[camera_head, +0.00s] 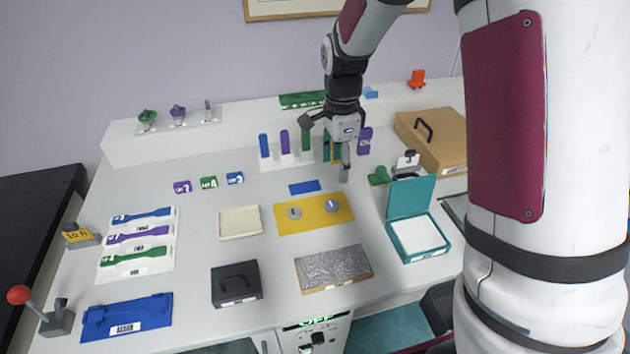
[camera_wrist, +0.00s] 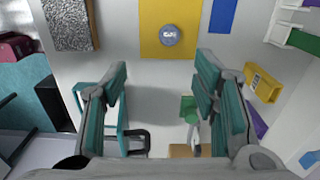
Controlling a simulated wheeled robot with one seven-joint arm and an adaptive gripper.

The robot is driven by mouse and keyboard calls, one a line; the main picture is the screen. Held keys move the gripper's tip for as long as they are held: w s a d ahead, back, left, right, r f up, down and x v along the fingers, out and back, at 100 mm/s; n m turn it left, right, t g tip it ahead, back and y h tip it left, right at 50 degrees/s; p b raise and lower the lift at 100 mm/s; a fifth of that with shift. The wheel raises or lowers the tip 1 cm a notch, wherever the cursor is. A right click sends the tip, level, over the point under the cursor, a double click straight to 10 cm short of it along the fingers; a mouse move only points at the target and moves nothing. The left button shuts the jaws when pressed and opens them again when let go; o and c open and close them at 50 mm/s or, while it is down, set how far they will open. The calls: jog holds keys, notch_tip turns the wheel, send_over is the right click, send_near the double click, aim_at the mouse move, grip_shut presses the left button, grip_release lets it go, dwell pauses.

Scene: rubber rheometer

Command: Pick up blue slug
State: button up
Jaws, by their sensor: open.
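Several blue pieces show, and I cannot tell for sure which one is the slug. A tall blue piece (camera_head: 264,145) stands in a white rack. My gripper (camera_head: 335,166) is above the back of the table, right of these pieces. In the wrist view its teal-padded fingers (camera_wrist: 160,76) are wide apart with nothing between them.
A teal open box (camera_head: 418,248), a green object (camera_head: 378,176) and a brown handled case (camera_head: 437,130) are to the right. A cream tray (camera_head: 239,234) and a dark handled box (camera_head: 236,293) stand nearer the front.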

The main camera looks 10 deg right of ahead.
send_over(332, 204)
jog(key=f, duration=0.9)
jog(key=shift+s+f+p, duration=0.2)
jog(key=shift+s+p, duration=0.05)
jog(key=shift+p, duration=0.05)
jog(key=shift+w+f+p, duration=0.15)
jog(key=shift+f+p, duration=0.05)
jog(key=shift+f, duration=1.05)
jog(key=shift+w+f+p, duration=0.15)
jog(key=shift+f+p, duration=0.05)
jog(key=shift+f, duration=1.05)
jog(key=shift+c, duration=0.5)
jog(key=c, duration=0.9)
